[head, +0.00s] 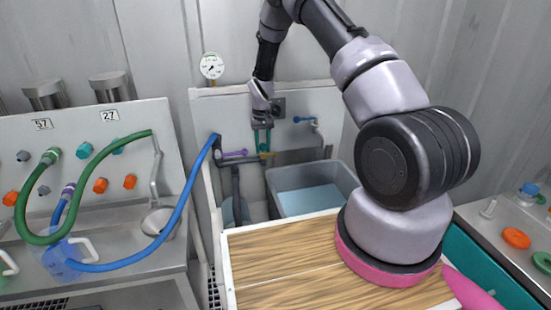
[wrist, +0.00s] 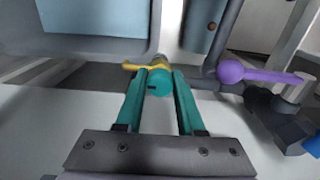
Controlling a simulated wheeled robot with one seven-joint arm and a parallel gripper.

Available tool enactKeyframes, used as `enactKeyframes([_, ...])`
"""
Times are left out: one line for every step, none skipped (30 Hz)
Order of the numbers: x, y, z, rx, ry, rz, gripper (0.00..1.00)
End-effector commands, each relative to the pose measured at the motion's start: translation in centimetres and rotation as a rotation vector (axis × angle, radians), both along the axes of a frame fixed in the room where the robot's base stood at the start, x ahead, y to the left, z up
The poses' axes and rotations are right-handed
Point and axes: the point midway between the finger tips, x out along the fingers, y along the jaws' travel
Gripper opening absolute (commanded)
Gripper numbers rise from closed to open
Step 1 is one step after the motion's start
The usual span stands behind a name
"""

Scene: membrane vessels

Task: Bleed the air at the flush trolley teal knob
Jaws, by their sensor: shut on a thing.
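The knob itself is hard to pick out there, against the teal fingers.
A purple lever (head: 236,153) is left of my gripper and a blue lever (head: 304,119) is right of it. A grey tub (head: 347,181) of water stands below. A pressure gauge (head: 212,66) tops the panel. A blue hose (head: 190,190) runs to the left bench.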

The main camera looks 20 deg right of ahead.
Motion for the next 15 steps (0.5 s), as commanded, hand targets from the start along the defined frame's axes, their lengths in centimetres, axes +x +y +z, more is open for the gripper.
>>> enactKeyframes([0.0,-0.02,0.01,0.001,0.0,0.019,0.0])
enactKeyframes([0.0,-0.03,0.02,0.001,0.0,0.046,0.0])
enactKeyframes([0.01,-0.06,0.02,0.001,0.0,0.1,0.0])
enactKeyframes([0.0,-0.04,0.02,0.002,0.0,0.146,0.0])
enactKeyframes([0.0,-0.06,0.02,0.001,0.0,0.192,0.0])
enactKeyframes([0.01,-0.08,0.02,0.001,0.0,0.248,0.0])
enactKeyframes([0.0,-0.03,0.02,0.001,0.0,0.283,0.0])
enactKeyframes([-0.01,0.0,0.02,0.001,0.0,0.311,0.0])
enactKeyframes([0.0,-0.03,0.02,0.001,0.0,0.34,0.0])
enactKeyframes([0.0,-0.05,0.01,0.0,0.0,0.36,0.0])
enactKeyframes([0.0,-0.06,0.01,0.001,0.0,0.388,0.0])
enactKeyframes([0.0,-0.05,0.01,0.001,0.0,0.437,0.0])
enactKeyframes([0.0,-0.05,0.02,0.002,0.0,0.481,0.0])
enactKeyframes([-0.01,-0.06,0.01,0.001,0.0,0.527,0.0])
enactKeyframes([-0.01,-0.04,0.01,0.002,0.0,0.582,0.0])
